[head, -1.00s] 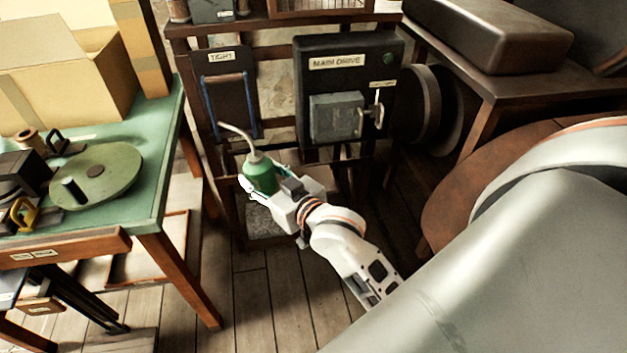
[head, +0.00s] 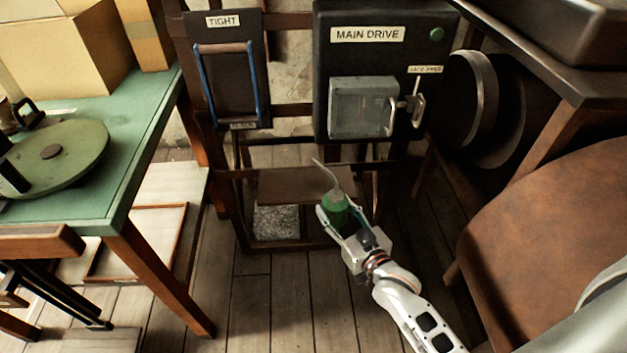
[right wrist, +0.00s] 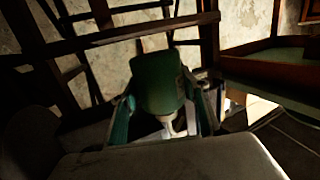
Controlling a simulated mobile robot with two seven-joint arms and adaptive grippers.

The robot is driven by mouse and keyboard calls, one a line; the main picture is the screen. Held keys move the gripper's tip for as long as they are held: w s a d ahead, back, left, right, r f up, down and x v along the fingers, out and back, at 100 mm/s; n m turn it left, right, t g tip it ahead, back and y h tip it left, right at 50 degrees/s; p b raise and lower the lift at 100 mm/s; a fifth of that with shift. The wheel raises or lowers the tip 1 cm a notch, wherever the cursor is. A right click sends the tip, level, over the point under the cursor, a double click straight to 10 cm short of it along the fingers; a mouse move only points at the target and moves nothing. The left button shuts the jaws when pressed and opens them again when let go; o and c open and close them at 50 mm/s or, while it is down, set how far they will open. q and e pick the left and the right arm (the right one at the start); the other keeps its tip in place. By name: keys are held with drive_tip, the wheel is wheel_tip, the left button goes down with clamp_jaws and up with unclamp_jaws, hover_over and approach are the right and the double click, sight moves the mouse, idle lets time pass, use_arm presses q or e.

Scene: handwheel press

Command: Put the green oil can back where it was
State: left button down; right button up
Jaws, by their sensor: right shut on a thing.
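The green oil can (head: 336,212) has a thin pale spout that points up and to the left. My right gripper (head: 338,218) is shut on it, holding it in front of the low shelf of the dark frame, below the main drive box. In the right wrist view the can (right wrist: 160,82) sits between the fingers of the right gripper (right wrist: 165,115). I cannot tell from the head view whether the can touches the shelf. My left gripper is not in view.
The dark rack carries the MAIN DRIVE box (head: 375,60) and the TIGHT panel (head: 226,85). A low brown shelf board (head: 285,187) lies behind the can. A green-topped table (head: 90,180) stands left, a brown round seat (head: 545,215) right. Open floor (head: 290,310) lies in front.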

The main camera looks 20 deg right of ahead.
drive_tip(key=w+b, duration=0.1)
drive_tip(key=w, duration=0.4)
drive_tip(key=w+a+b, duration=0.1)
drive_tip(key=w, duration=0.4)
drive_tip(key=w+b, duration=0.1)
drive_tip(key=w, duration=0.5)
drive_tip(key=shift+w+a, duration=0.1)
drive_tip(key=shift+a, duration=0.25)
drive_tip(key=shift+w, duration=0.5)
drive_tip(key=shift+f+b, duration=0.25)
drive_tip(key=shift+b, duration=0.15)
wheel_tip(320, 180, down, 3)
drive_tip(key=shift+s+r+b, duration=0.1)
drive_tip(key=shift+r+b, duration=0.05)
drive_tip(key=shift+b, duration=0.4)
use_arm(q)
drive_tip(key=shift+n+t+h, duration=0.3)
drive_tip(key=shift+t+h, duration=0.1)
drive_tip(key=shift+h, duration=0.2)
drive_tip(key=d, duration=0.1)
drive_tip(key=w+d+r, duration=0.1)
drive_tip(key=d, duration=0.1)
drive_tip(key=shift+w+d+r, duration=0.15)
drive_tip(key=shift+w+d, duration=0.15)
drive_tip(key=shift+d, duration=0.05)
